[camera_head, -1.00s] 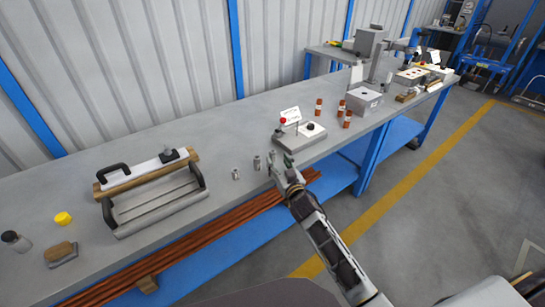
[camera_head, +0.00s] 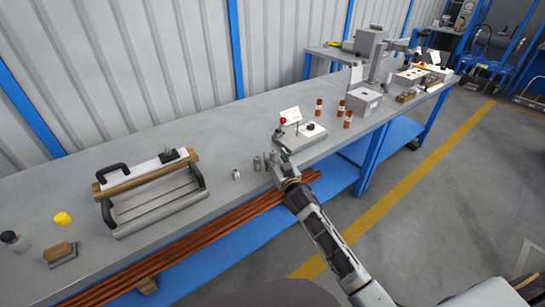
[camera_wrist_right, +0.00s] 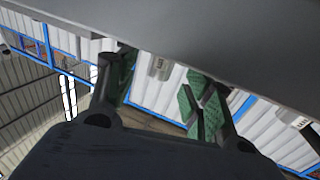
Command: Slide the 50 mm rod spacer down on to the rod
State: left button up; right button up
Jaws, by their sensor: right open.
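Several small grey cylinders stand on the bench: one on the left (camera_head: 236,174), one in the middle (camera_head: 257,163), and one close to my right gripper (camera_head: 278,164). I cannot tell which is the 50 mm spacer. My right gripper is at the bench's front edge, open and empty. In the right wrist view, the green-padded fingers (camera_wrist_right: 166,88) are spread, and a light grey cylinder (camera_wrist_right: 160,67) shows between and beyond them. A grey plate fixture (camera_head: 300,146) behind the gripper carries a thin upright rod (camera_head: 298,128), a red ball and a black knob. My left gripper is not in view.
A handled frame (camera_head: 155,208) stands on the bench at left. Copper-coloured cylinders (camera_head: 347,119) and a grey box (camera_head: 366,102) stand to the right of the fixture. Long brown bars (camera_head: 225,222) lie below the bench's front edge.

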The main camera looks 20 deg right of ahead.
aim_at(274, 154)
jog(key=shift+w+a, duration=0.1)
jog(key=shift+w, duration=1.7)
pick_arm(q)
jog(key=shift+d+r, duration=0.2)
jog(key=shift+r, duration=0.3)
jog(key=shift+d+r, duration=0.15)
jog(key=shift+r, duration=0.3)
pick_arm(e)
jog(key=shift+w, duration=0.1)
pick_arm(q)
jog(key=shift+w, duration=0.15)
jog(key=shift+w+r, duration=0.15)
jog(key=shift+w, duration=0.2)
pick_arm(e)
grip_shut()
